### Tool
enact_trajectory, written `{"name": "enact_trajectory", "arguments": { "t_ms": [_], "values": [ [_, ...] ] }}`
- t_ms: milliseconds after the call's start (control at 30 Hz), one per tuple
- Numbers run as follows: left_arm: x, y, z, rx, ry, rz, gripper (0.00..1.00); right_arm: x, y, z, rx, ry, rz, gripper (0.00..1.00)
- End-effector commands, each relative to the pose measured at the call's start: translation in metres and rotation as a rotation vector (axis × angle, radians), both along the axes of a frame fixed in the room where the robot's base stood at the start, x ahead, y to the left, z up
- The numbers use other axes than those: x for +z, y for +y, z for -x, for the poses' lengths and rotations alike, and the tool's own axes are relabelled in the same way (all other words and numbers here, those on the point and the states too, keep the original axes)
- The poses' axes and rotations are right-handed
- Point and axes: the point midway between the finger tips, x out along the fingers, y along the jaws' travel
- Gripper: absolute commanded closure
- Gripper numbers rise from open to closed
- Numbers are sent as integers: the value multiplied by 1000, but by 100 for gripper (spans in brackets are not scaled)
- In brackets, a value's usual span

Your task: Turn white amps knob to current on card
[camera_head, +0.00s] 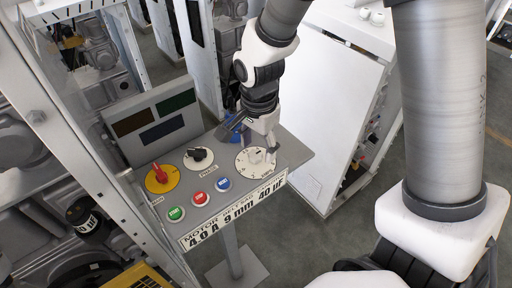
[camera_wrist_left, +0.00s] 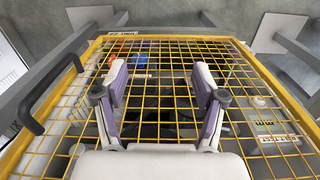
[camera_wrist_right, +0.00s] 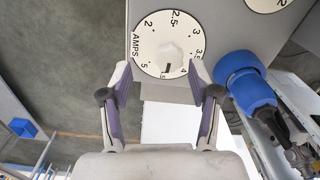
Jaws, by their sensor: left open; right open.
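The white AMPS dial (camera_wrist_right: 150,38) has a white knob (camera_wrist_right: 172,53) at its centre. The dial also shows at the right of the grey panel in the head view (camera_head: 243,164). A dark mark lies below the knob in the right wrist view; I cannot tell whether it is a pointer. The card (camera_head: 236,213) on the panel's front edge reads 4.0 A, 9 mm, 40 µF. My right gripper (camera_wrist_right: 161,66) is open, with its fingertips either side of the knob's lower part; contact is unclear. My left gripper (camera_wrist_left: 160,68) is open and empty above yellow mesh.
The panel also holds a black knob (camera_head: 199,155), a red knob on a yellow disc (camera_head: 160,175), and green, red and blue buttons. A dark display board (camera_head: 155,120) stands behind. Yellow mesh (camera_wrist_left: 165,38) lies under my left gripper. A white cabinet (camera_head: 325,110) stands right.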

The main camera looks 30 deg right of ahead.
Motion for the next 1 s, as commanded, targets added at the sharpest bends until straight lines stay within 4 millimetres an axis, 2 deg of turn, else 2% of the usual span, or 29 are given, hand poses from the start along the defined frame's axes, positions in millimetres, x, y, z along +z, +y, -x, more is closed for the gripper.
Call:
{"name": "enact_trajectory", "arguments": {
  "t_ms": [133, 400, 433, 567, 600, 1000],
  "values": [
    [2, 0, -1, 0, -2, 0, 30, -21, 0, 0, -1, 2, 0, 38],
    [1, 0, -1, 0, -2, 0, 30, -26, 0, -1, -1, -1, 0, 38],
    [2, 0, -1, 0, -2, 0, 30, -25, 0, -1, -1, -1, 0, 45],
    [2, 0, -1, 0, -2, 0, 30, -25, 0, 0, -1, 0, -1, 91],
    [1, 0, -1, 0, -2, 0, 30, -26, 0, 0, -1, 1, -1, 97],
    [1, 0, -1, 0, -2, 0, 30, -26, 0, 0, 0, 3, 0, 97]
  ]
}}
